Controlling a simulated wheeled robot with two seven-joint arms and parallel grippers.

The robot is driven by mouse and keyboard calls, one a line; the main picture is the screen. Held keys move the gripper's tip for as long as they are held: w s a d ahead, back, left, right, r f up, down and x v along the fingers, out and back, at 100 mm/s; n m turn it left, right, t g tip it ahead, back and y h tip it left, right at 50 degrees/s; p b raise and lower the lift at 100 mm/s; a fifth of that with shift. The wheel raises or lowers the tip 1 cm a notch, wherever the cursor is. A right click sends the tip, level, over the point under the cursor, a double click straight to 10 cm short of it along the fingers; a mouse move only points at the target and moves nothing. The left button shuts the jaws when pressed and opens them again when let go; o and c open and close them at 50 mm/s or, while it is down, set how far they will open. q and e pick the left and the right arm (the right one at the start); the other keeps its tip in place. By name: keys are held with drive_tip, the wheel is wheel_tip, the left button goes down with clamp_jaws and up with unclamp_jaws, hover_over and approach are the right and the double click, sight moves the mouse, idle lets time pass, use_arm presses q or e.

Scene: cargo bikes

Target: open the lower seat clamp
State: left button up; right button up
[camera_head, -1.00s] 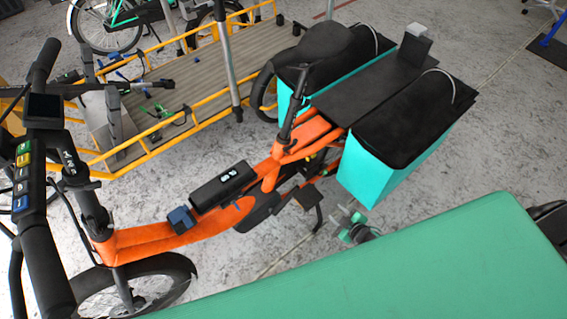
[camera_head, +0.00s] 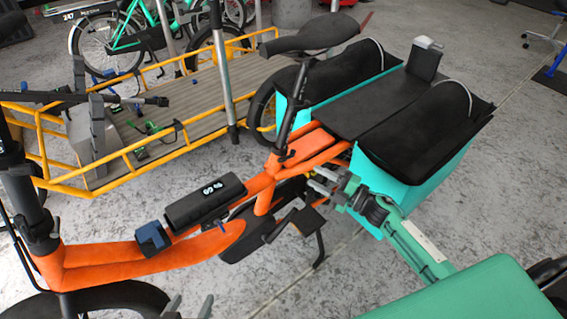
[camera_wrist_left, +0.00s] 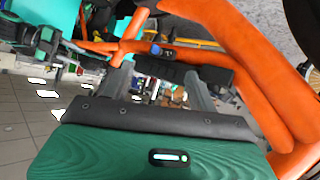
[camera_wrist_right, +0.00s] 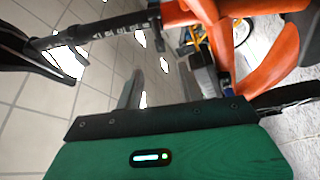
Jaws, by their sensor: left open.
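The orange cargo bike's black seat post (camera_head: 295,98) rises from the frame to the saddle (camera_head: 312,36). A dark clamp area (camera_head: 283,152) is at the foot of the post; its lever is too small to make out. In the right wrist view the post runs across the upper left, with a clamp-like part at its joint with the orange frame (camera_wrist_right: 154,16). My right gripper (camera_head: 321,181) is open beside the rear frame, right of and below the clamp. My left gripper (camera_head: 190,306) is open at the bottom edge, below the battery, apart from the bike.
The black battery (camera_head: 205,202) and a blue part (camera_head: 152,237) sit on the frame. Teal cargo boxes (camera_head: 400,185) stand at the rear. A yellow-railed cargo bed (camera_head: 130,165) is behind. Bare floor (camera_head: 250,265) lies in front of the bike.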

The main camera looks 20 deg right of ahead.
sight(284, 160)
drive_tip(key=x, duration=1.2)
drive_tip(key=shift+b, duration=0.4)
clamp_jaws()
